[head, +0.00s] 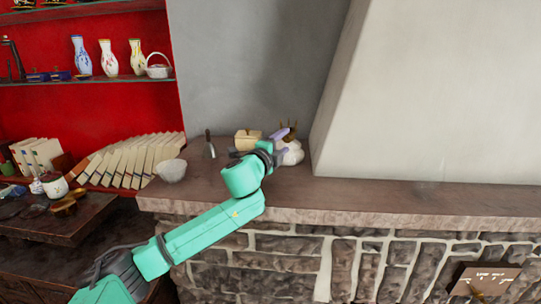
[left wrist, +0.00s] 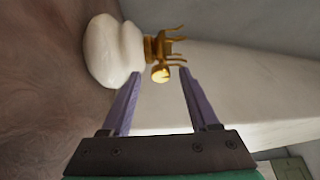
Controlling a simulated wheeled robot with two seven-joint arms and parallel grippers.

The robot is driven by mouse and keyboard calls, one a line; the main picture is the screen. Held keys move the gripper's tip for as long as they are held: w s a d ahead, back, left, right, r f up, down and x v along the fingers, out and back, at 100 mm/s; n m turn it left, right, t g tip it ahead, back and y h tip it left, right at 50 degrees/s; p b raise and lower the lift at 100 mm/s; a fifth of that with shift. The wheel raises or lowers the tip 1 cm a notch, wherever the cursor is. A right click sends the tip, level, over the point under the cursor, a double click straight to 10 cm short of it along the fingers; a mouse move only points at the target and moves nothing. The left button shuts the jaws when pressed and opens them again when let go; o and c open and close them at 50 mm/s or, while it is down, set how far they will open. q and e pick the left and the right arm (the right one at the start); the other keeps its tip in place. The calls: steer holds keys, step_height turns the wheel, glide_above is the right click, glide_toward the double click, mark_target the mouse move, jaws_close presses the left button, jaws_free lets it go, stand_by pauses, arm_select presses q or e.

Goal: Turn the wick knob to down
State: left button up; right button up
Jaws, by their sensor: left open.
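An oil lamp with a white rounded body (head: 293,155) and a brass burner with upright prongs (head: 291,128) stands on the stone ledge. In the left wrist view the lamp lies sideways in the picture, with its white body (left wrist: 108,50) at upper left and its brass burner (left wrist: 163,47) beside it. The round brass wick knob (left wrist: 160,73) faces me. My left gripper (head: 282,141) is at the lamp, partly covering it in the head view. In the wrist view its open purple fingers (left wrist: 161,74) are on either side of the knob; I cannot tell whether they touch it. My right gripper is not in view.
A cream box (head: 247,139), a hand bell (head: 209,147) and a white bowl (head: 171,170) stand on the ledge (head: 400,191) left of the lamp. The sloping white chimney wall (head: 420,90) rises close on the right. The ledge further right is clear.

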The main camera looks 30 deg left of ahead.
arm_select(q)
steer(key=s+b, duration=0.1)
steer(key=s, duration=0.1)
steer(key=s+b, duration=0.1)
steer(key=s, duration=0.1)
steer(key=s+b, duration=0.1)
steer(key=s, duration=0.2)
steer(key=shift+d+f+b, duration=0.2)
steer(key=shift+f+b, duration=0.15)
steer(key=shift+f, duration=0.05)
steer(key=s+b, duration=0.2)
steer(key=b, duration=0.1)
steer(key=s+b, duration=0.1)
steer(key=s, duration=0.1)
steer(key=shift+d+b, duration=0.25)
steer(key=shift+b, duration=0.1)
steer(key=shift+s+r+b, duration=0.15)
steer(key=shift+s+b, duration=0.45)
steer(key=shift+s, duration=0.1)
steer(key=shift+s+r, duration=0.2)
steer(key=shift+s, duration=0.1)
